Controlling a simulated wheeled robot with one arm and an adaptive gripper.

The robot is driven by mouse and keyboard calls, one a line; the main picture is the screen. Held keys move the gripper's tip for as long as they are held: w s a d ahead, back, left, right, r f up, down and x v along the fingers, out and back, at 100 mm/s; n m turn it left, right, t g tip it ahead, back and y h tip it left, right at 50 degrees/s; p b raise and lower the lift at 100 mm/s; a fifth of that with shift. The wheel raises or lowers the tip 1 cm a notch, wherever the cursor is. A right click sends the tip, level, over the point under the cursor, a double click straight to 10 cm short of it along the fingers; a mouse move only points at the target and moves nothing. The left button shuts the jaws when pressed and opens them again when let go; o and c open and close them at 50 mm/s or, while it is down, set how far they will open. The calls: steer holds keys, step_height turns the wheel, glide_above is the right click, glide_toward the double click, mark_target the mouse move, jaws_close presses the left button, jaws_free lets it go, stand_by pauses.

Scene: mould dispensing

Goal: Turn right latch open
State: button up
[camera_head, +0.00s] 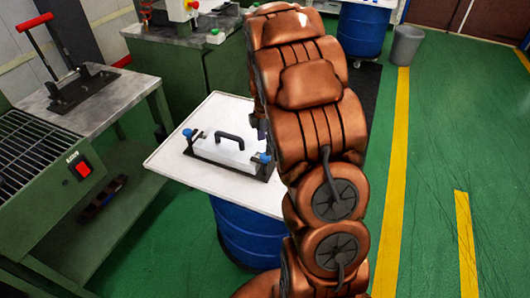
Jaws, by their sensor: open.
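A white mould (224,150) with a black carrying handle (230,138) lies in a dark base frame on a white-topped table. The right latch (264,158), with a blue knob, is at the mould's right end, close to my arm's left edge. The left latch (187,132), also blue-knobbed, is at the other end. My copper-coloured arm stands in front and covers the area right of the mould. Only a small dark part of my gripper (258,126) shows at the arm's left edge, above the right latch. Its fingertips are mostly hidden, and I cannot tell whether it touches the latch.
The white tabletop (214,108) rests on a blue drum (242,230). A green bench with a red-handled press (68,86) and a red switch (82,169) stands at left. A grey bin (406,46) stands at the back. Green floor is free at right.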

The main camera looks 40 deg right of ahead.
mark_target(265, 156)
steer(key=shift+f+p, duration=0.65)
steer(key=shift+f, duration=2)
steer(key=c, duration=1.1)
steer(key=shift+f, duration=0.1)
steer(key=shift+c, duration=0.2)
